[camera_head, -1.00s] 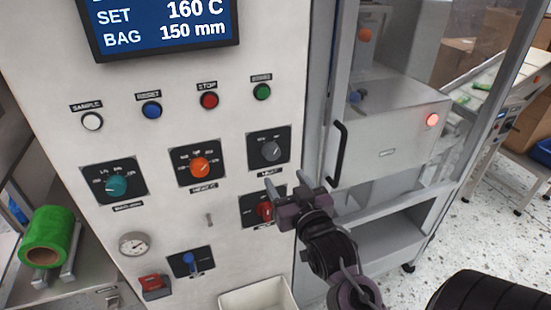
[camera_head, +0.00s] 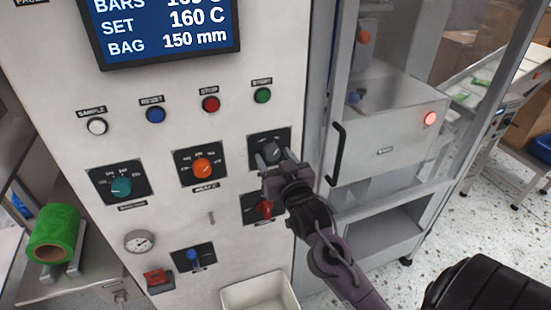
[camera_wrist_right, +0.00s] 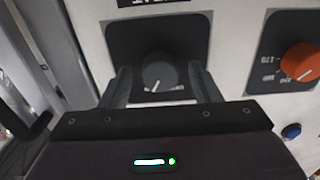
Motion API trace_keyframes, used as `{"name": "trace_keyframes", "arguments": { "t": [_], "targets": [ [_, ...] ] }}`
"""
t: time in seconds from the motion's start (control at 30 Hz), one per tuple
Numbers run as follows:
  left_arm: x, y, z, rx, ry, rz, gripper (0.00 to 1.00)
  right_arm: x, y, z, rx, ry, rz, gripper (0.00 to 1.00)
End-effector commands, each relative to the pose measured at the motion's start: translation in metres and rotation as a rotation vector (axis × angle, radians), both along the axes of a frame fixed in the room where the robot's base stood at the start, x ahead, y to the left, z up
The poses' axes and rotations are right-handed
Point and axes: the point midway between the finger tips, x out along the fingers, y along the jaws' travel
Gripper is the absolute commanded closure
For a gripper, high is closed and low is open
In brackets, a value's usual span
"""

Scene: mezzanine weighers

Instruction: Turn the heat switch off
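The heat switch is a dark grey round knob (camera_head: 271,149) on a black plate, at the upper right of the knob rows on the white panel. It also shows in the right wrist view (camera_wrist_right: 158,72), upside down, with a pale pointer mark and a label partly reading "AT". My right gripper (camera_head: 276,157) is in front of this knob. In the right wrist view the gripper (camera_wrist_right: 160,75) is open, with one finger on each side of the knob and visible gaps between. Whether the fingers reach over the knob's rim is hard to tell. My left gripper is not in view.
An orange knob (camera_head: 202,168) and a teal knob (camera_head: 121,187) sit left of the switch. A red switch (camera_head: 264,209) sits below, partly behind my arm. A black door handle (camera_head: 338,154) stands close on the right. A white bin (camera_head: 228,298) is below.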

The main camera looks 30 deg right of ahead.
Motion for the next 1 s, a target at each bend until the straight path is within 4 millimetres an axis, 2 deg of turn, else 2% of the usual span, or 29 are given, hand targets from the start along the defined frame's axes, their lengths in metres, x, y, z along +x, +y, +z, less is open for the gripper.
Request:
{"name": "trace_keyframes", "arguments": {
  "t": [0.03, 0.3, 0.67, 1.0],
  "targets": [
    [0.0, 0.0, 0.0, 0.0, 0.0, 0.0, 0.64, 0.0, 0.0, 0.0, 0.0, 0.0, 0.0, 0.51],
    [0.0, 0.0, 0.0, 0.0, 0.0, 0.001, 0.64, 0.0, 0.0, 0.0, 0.0, 0.0, 0.0, 0.86],
    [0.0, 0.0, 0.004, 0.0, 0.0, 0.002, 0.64, 0.0, 0.0, 0.001, -0.061, 0.017, 0.0, 0.86],
    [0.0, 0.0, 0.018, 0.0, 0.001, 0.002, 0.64, 0.0, -0.001, 0.002, -0.31, 0.075, 0.002, 0.86]
  ]
}}
